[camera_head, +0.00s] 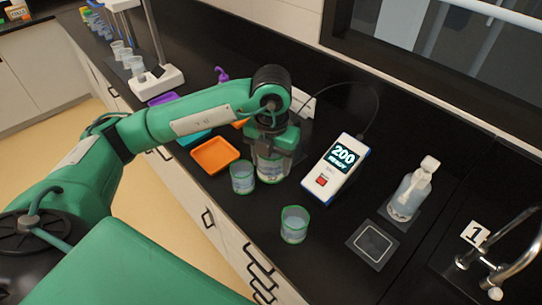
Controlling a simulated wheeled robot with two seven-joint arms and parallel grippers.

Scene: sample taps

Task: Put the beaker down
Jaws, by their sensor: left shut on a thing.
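My left gripper (273,153) comes down from above and is shut on a clear beaker (270,171) with a green rim line. The gripper hides the beaker's upper part. I cannot tell whether its base touches the black counter (330,265). A second clear beaker (242,178) stands just left of it, close or touching. A third beaker (293,225) with pale liquid stands nearer the counter's front edge, apart from the others. My right gripper is not in view.
A white device (333,171) reading "200 READY" lies right of the gripper. An orange tray (215,155) is to its left. A dark square pad (373,244), a wash bottle (411,190) and a tap (500,255) are on the right. A stand (157,78) is at the back left.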

